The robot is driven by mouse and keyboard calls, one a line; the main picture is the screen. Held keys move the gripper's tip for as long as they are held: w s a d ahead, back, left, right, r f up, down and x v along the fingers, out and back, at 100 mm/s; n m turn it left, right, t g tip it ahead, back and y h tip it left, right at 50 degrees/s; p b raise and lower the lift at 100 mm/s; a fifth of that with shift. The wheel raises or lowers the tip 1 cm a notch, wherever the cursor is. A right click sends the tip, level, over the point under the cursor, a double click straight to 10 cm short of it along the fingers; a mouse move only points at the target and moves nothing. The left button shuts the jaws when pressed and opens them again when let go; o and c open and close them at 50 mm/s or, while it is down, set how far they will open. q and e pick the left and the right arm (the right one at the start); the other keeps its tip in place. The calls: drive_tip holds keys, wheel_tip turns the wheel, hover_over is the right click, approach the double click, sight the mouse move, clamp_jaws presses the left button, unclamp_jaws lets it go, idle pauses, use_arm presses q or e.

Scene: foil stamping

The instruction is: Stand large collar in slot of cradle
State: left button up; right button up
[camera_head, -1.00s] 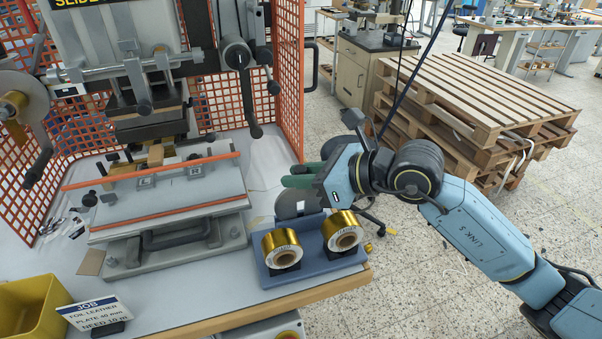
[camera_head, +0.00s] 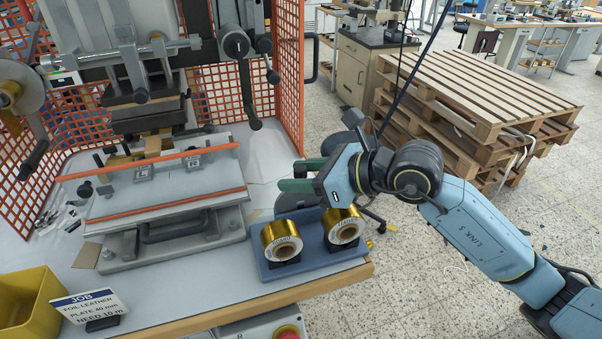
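A grey disc, which looks like the large collar (camera_head: 295,201), stands on edge at the back of the blue cradle (camera_head: 318,262), behind two gold foil rolls. Its lower part is hidden by the rolls, so its seat in the slot cannot be seen. My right gripper (camera_head: 301,176) reaches in from the right. Its two green fingers are apart, with a gap between them, just above the collar's top edge. Whether a finger still touches the collar cannot be told. My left gripper is not in view.
The gold rolls (camera_head: 282,241) and (camera_head: 342,227) sit in the cradle's front. The stamping press bed (camera_head: 165,190) is to the left. A yellow bin (camera_head: 25,305) and job sign (camera_head: 90,305) are front left. The table's edge lies just right of the cradle.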

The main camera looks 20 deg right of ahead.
drive_tip(key=shift+s+d, duration=0.1)
drive_tip(key=b+v, duration=0.2)
drive_tip(key=v, duration=0.9)
drive_tip(key=shift+s, duration=0.1)
drive_tip(key=shift+v, duration=1)
drive_tip(key=shift+r, duration=0.15)
